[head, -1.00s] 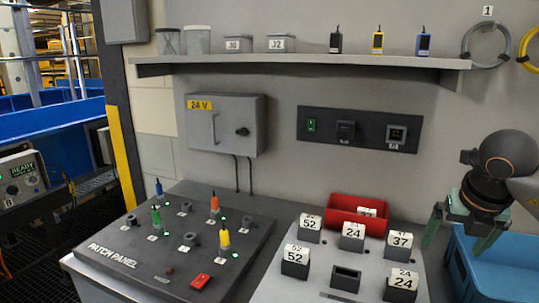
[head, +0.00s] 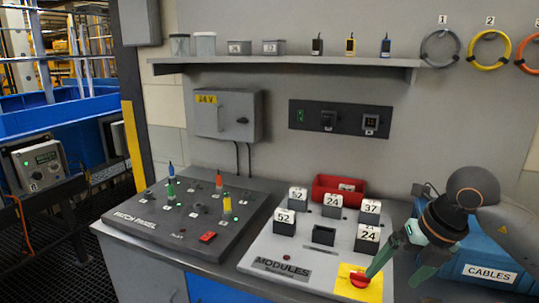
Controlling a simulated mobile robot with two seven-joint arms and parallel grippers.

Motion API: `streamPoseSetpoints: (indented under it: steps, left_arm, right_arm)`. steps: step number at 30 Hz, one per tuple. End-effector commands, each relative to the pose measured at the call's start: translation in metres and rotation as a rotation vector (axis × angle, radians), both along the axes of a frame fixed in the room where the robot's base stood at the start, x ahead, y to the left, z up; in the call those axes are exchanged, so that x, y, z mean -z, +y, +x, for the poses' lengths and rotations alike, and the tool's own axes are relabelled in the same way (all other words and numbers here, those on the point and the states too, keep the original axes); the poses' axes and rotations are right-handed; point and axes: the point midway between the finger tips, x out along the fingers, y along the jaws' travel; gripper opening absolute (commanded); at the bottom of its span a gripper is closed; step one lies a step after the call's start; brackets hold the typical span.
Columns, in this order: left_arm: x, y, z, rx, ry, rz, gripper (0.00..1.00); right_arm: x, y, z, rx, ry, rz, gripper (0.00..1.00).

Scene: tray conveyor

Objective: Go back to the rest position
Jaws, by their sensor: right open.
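My right gripper (head: 395,277) is open and empty, pointing down at the right front of the modules board. Its left finger is in front of or close beside a red knob (head: 357,281) on a yellow plate (head: 343,291); I cannot tell whether they touch. Its other finger hangs in front of the blue cables bin (head: 465,243). My left gripper is out of view.
The modules board (head: 262,247) holds several numbered blocks, with a red bin (head: 325,186) behind it. The patch panel (head: 150,206) with coloured plugs stands left. A shelf (head: 300,62) and hanging cables (head: 440,63) are above. The air over the patch panel is clear.

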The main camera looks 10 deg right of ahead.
Motion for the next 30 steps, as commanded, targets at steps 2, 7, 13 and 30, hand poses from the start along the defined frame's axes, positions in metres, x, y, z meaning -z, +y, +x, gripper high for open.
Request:
streamPoseSetpoints:
  steps: [2, 7, 13, 30]
  left_arm:
    - [-0.006, 0.0, 0.005, 0.0, -0.01, 0.0, 0.5]
    - [-0.015, 0.0, 0.007, -0.001, -0.017, -0.001, 0.5]
    - [-0.022, 0.0, 0.006, 0.0, -0.013, -0.001, 0.5]
    - [-0.041, 0.0, 0.004, 0.0, -0.008, 0.0, 0.5]
  right_arm:
    - [0.02, 0.047, -0.006, -0.114, 0.034, 0.159, 1.0]
    - [0.034, 0.153, -0.034, -0.288, 0.084, 0.635, 1.0]
    - [0.006, 0.226, -0.05, -0.196, 0.096, 1.258, 1.0]
    - [0.201, 0.13, -0.048, 1.637, 0.162, 1.807, 1.0]
